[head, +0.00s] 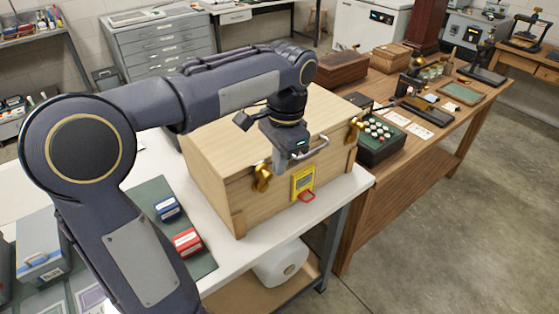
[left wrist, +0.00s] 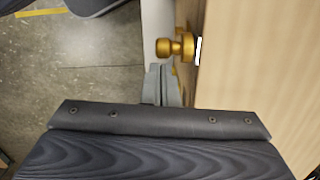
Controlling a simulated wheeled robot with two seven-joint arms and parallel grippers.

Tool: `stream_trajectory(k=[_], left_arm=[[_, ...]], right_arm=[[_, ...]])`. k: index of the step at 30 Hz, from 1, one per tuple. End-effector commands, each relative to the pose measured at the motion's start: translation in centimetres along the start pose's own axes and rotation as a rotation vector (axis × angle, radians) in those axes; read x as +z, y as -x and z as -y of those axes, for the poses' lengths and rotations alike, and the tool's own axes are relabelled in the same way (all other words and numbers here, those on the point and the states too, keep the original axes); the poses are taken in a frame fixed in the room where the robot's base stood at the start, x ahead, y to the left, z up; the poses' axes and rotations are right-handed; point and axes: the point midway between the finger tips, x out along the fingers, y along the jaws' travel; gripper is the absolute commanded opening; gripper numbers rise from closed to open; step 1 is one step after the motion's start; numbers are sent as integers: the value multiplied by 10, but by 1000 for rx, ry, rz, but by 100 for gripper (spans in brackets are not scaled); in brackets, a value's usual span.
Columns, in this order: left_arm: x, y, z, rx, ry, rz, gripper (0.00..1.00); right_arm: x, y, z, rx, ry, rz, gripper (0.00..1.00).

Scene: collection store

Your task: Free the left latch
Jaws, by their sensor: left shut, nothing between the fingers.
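A pale wooden crate (head: 215,165) stands on the white bench, with two brass latches on its front. The left latch (head: 262,178) shows below the lid edge, and the right latch (head: 354,128) is near the far corner. In the left wrist view a brass latch knob (left wrist: 176,47), which looks like the left one, sticks out from the crate front (left wrist: 255,80). My left gripper (head: 300,152) points down at the front edge, between the latches. Its shut, empty grey fingers (left wrist: 161,86) are just short of the knob, apparently apart from it. My right gripper is out of view.
A yellow tag (head: 303,180) with a red loop hangs on the crate front between the latches. A grey handle (head: 318,147) is close beside my gripper. Blue (head: 167,208) and red (head: 187,242) boxes lie on a green mat. Open floor lies right of the bench.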

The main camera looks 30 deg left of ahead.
Motion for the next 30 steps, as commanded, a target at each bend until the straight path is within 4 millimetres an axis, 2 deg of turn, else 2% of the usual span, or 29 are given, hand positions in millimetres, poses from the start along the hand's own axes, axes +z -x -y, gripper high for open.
stream_trajectory(k=[23,30], left_arm=[[4,1,0,-12,3,-107,0],[8,0,-1,-20,5,-186,0]], right_arm=[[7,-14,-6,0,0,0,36],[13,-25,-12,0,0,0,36]])
